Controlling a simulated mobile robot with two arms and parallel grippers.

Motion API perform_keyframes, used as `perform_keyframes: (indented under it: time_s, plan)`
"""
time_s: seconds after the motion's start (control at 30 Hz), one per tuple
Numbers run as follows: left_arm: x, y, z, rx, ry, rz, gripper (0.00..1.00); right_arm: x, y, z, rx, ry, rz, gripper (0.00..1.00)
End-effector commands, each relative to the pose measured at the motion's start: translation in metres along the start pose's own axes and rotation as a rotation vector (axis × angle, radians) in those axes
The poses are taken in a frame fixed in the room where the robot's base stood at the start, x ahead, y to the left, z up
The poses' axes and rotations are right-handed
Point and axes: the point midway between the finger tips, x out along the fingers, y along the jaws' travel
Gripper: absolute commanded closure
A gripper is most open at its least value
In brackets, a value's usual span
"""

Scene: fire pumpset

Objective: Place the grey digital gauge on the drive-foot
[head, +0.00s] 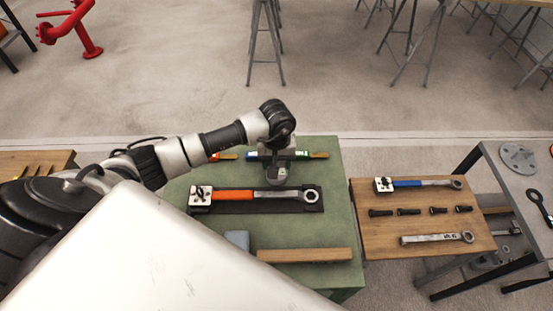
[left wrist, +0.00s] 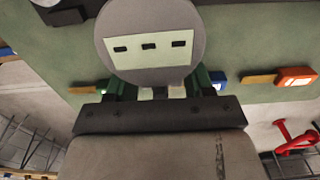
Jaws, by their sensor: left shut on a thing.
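The grey digital gauge (left wrist: 150,62) is a round grey disc with a pale panel bearing dark slots, large in the left wrist view. My left gripper (left wrist: 160,86) is shut on it. In the head view the gauge (head: 279,173) is partly hidden under the gripper, over the green table just behind the orange-handled torque wrench (head: 236,195). That wrench lies on a black mat (head: 311,207) with a pale square block (head: 200,196) at its left end. I cannot tell which part is the drive-foot. My right gripper is not in view.
The green table (head: 195,240) also holds a wooden bar (head: 305,255), a grey-blue block (head: 237,239) and small coloured tools (head: 319,155) at the back. A wooden table (head: 415,222) on the right holds a blue-handled wrench (head: 408,183), several dark bolts and a grey wrench (head: 437,238).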

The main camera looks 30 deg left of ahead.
Motion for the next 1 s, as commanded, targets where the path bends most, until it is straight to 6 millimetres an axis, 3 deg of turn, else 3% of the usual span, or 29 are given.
perform_keyframes:
  time_s: [0.27, 0.3, 0.43, 0.83, 1.0]
  plan:
    - [0.002, 0.001, -0.001, 0.0, 0.003, 0.002, 1.0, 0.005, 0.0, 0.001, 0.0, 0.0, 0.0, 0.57]
    - [0.003, 0.0, 0.0, 0.0, 0.0, 0.0, 0.44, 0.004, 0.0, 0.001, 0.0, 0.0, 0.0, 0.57]
    - [0.002, 0.0, 0.0, 0.0, 0.0, 0.0, 0.24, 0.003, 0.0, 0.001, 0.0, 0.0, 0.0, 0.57]
    - [-0.004, 0.0, -0.001, 0.0, 0.001, 0.001, 0.22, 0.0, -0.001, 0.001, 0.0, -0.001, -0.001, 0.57]
    - [-0.032, 0.0, -0.002, 0.001, 0.006, 0.002, 0.22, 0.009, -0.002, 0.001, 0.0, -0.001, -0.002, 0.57]
